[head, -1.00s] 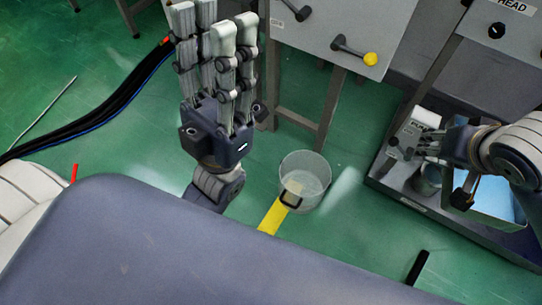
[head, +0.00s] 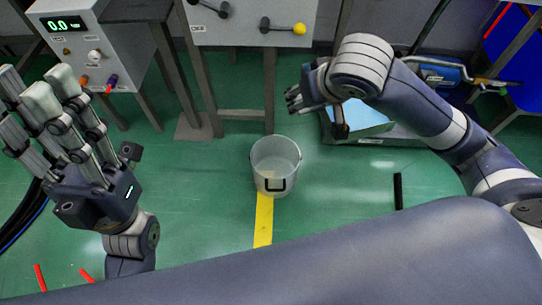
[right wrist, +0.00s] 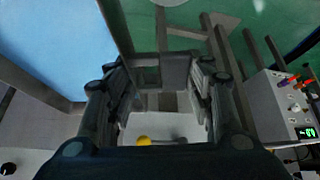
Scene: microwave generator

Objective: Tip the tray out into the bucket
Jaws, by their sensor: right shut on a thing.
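The clear bucket (head: 275,170) stands upright on the green floor near the middle of the head view. The tray (head: 362,122), with a light blue inner surface, is to the right of and beyond the bucket, apart from it. It fills the upper left of the right wrist view (right wrist: 55,45). My right gripper (head: 298,98) is shut on the tray at its near left side; the arm hides part of the tray. What lies in the tray cannot be made out. My left gripper (head: 40,90) is open and empty, fingers pointing up, left of the bucket.
A grey panel (head: 245,22) with knobs stands on legs behind the bucket. A box with a digital display (head: 75,45) is at the back left. A yellow floor strip (head: 263,222) runs toward me from the bucket. A black bar (head: 398,191) lies right.

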